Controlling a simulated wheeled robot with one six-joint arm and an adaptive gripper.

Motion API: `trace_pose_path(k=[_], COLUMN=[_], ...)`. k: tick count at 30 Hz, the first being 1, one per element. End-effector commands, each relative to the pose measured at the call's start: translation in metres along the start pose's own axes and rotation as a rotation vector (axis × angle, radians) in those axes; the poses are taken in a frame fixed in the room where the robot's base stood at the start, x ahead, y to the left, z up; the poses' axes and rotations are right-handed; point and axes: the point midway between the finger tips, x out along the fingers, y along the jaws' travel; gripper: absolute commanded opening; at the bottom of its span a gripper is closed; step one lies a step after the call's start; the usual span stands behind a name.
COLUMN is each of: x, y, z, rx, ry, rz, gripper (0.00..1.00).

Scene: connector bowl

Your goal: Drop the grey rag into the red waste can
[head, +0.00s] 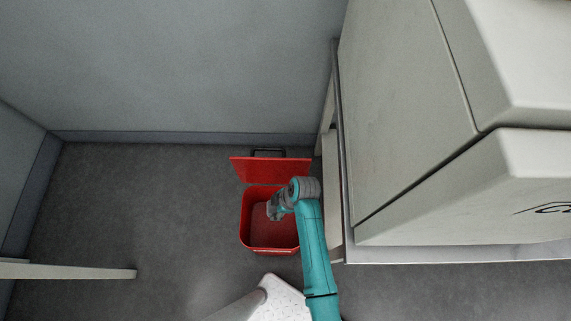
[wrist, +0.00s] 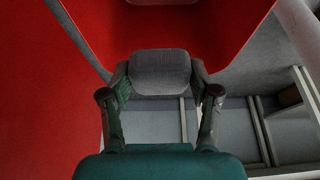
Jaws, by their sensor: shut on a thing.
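The red waste can (head: 262,250) stands on the floor with its lid (head: 270,170) swung up at the back. My gripper (head: 276,207) is over the can's opening in the head view, and its red surfaces fill much of the wrist view. In the wrist view my gripper (wrist: 160,88) is shut on the grey rag (wrist: 160,72), which sits as a small block between the two fingers. In the head view the rag is too small to tell from the grey fingers. My arm hides the right part of the can.
A large pale machine (head: 420,130) on a stand is close at the right of the can. A grey wall (head: 190,70) is behind it. A pale bar (head: 70,271) juts in at the left. The floor (head: 150,210) left of the can is clear.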

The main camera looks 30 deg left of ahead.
Motion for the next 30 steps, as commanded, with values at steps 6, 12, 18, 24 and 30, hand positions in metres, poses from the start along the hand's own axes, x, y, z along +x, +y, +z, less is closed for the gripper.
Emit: trace_pose_path(k=[6, 12, 18, 24, 30], x=[0.013, 0.033, 0.049, 0.055, 0.055], y=[0.000, 0.000, 0.000, 0.000, 0.000], z=[0.005, 0.014, 0.020, 0.023, 0.023], rx=[0.002, 0.001, 0.001, 0.000, 0.000], ry=[0.000, 0.000, 0.000, 0.000, 0.000], rz=[-0.002, -0.001, -0.001, 0.000, 0.001], gripper=[0.32, 0.32, 0.32, 0.32, 0.32])
